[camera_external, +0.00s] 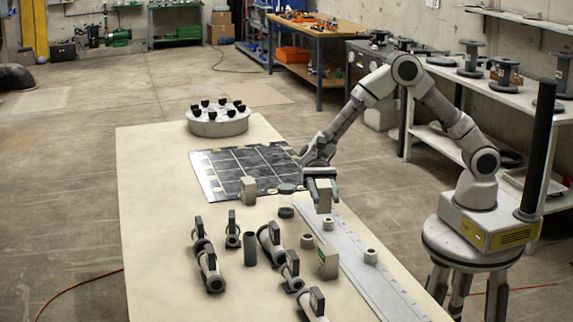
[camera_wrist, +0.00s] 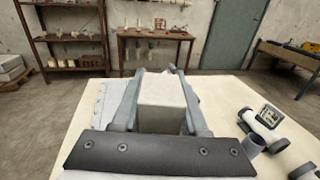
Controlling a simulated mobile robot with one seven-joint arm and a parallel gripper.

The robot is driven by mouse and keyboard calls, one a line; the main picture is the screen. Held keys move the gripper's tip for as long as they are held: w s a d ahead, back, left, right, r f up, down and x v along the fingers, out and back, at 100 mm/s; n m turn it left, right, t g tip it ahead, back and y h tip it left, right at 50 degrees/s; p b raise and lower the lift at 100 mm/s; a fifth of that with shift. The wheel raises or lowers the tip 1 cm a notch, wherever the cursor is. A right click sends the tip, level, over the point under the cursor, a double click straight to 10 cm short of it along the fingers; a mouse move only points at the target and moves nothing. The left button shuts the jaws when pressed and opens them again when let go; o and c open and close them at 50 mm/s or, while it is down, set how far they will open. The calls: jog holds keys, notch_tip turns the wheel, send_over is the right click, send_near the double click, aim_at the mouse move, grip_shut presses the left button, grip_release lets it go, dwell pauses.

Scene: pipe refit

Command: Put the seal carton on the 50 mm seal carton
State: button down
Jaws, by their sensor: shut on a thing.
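My gripper (camera_external: 321,188) is shut on a pale grey box-shaped carton (camera_external: 324,202), upright, over the far end of the grey strip. In the wrist view this carton (camera_wrist: 163,98) sits between the two fingers. I cannot tell whether its bottom touches anything. A second carton (camera_external: 248,190) stands upright on the table beside the dark grid mat, left of my gripper. A third carton (camera_external: 328,263), with a greenish face, stands nearer the front by the strip. The labels are too small to read, so I cannot tell which is the 50 mm one.
Several pipe valves (camera_external: 208,268) stand on the front of the table (camera_external: 160,230). Small rings and a dark cylinder (camera_external: 250,248) stand among them. The grey strip (camera_external: 365,285) runs along the right edge. A round flange (camera_external: 217,122) is at the back. The left side is bare.

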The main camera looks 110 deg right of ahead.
jog(key=w+d+r+m+t+h, duration=0.2)
jog(key=w+d+m+t, duration=0.15)
jog(key=d, duration=0.85)
jog(key=w+d+r+m+t+h, duration=0.1)
jog(key=w+d+m+t+h, duration=0.3)
jog(key=d, duration=0.7)
jog(key=s+d+r+m+t+h, duration=0.2)
jog(key=d+t, duration=0.1)
jog(key=d, duration=0.7)
jog(key=s+d+r+m+t+h, duration=0.1)
jog(key=s+d+r+t+h, duration=0.1)
jog(key=d, duration=0.8)
jog(key=w+a+f+b, duration=0.5)
jog(key=w+f, duration=0.3)
jog(key=f, duration=0.3)
jog(key=shift+w+a+h, duration=0.25)
jog(key=shift+a+h, duration=0.05)
jog(key=shift+a, duration=0.55)
jog(key=shift+m, duration=0.25)
jog(key=shift+f+b, duration=0.35)
jog(key=shift+f, duration=0.25)
jog(key=shift+c, duration=2.2)
grip_release()
jog(key=shift+r, duration=0.1)
